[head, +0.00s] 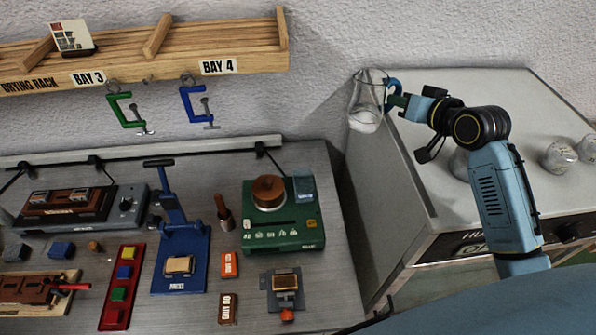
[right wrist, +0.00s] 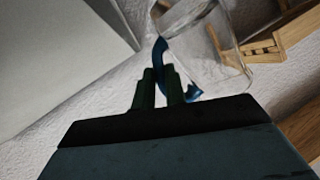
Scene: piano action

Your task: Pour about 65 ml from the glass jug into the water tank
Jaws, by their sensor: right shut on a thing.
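The clear glass jug (head: 367,92) is held up near the wall, beside the back left corner of the white cabinet. It looks nearly upright, with clear liquid low inside. My right gripper (head: 397,101) is shut on the jug's blue handle. The right wrist view shows the jug (right wrist: 215,45) and its handle (right wrist: 165,62) between the fingers (right wrist: 159,88). A small blue-grey box (head: 303,188) sits at the back right of a green machine (head: 284,228); I cannot tell whether it is the water tank. My left gripper is not in view.
The white cabinet (head: 480,190) carries several round jars (head: 558,156) under and right of my arm. The grey bench (head: 335,285) holds a blue press (head: 180,250) and several small parts. A wooden drying rack (head: 200,52) with clamps hangs on the wall at left.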

